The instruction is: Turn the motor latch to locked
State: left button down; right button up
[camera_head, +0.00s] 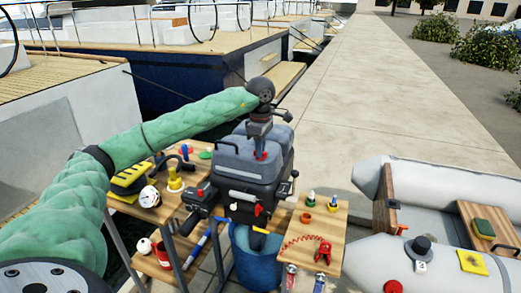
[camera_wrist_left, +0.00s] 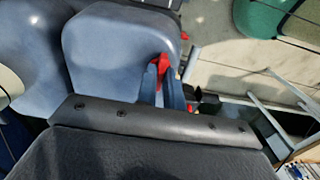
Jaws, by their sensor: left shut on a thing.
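The grey outboard motor (camera_head: 235,162) stands upright on a stand in the middle of the head view. The motor latch is a small red lever (camera_head: 261,155) at the top of the motor, partly hidden by my gripper. My left gripper (camera_head: 260,147) reaches down onto the motor from above and is shut on the latch. In the left wrist view, the red latch (camera_wrist_left: 163,62) shows at the tips of my left gripper (camera_wrist_left: 164,84), beside the motor's grey cowl (camera_wrist_left: 110,48). My right gripper is in neither view.
A blue bucket (camera_head: 254,268) stands under the motor. A grey inflatable boat (camera_head: 440,180) lies at right. The dock behind is clear.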

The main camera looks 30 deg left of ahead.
pick_arm(q)
jog(key=c, duration=1.5)
grip_release()
jog(key=shift+r, duration=0.1)
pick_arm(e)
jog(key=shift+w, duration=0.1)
